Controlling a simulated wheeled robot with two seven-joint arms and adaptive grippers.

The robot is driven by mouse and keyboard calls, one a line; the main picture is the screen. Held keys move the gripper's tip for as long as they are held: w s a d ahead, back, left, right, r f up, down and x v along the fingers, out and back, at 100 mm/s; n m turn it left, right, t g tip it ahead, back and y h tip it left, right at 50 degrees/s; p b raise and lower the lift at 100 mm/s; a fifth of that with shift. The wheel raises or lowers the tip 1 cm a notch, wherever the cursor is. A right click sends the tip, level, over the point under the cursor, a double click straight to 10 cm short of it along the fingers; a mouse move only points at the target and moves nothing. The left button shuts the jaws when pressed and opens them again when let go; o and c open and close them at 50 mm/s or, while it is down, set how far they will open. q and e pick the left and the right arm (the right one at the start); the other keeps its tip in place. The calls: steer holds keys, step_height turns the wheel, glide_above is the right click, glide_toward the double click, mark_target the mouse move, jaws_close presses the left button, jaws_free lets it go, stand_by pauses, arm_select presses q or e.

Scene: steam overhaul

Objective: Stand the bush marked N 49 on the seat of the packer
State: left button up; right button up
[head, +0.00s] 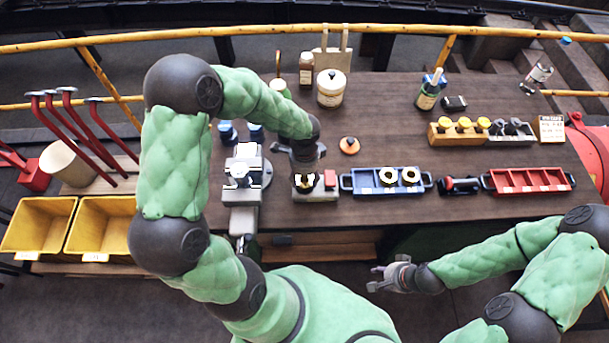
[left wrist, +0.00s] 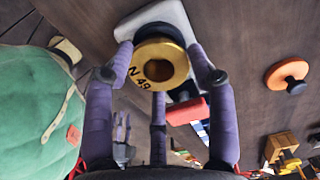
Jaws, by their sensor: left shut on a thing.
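The bush marked N 49 (left wrist: 160,65) is a brass-yellow ring with a dark bore, its marked face towards the left wrist camera. My left gripper (head: 305,172) is shut on it, with purple fingers around its rim in the left wrist view (left wrist: 160,80). Behind the bush is a black round part on a pale grey base with a red block (left wrist: 187,111), apparently the packer (head: 316,190). The bush shows yellow over it in the head view (head: 304,183). I cannot tell whether the bush touches the seat. My right gripper (head: 382,278) is open and empty, in front of the bench.
Right of the packer, a blue tray (head: 372,188) holds two brass bushes, and a red tray (head: 530,180) stands further right. A grey vice (head: 243,178) is close on the left. An orange knob (head: 349,145) lies behind.

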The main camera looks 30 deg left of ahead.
arm_select(q)
steer(key=o, duration=1.5)
step_height(320, 180, up, 9)
steer(key=p, duration=0.7)
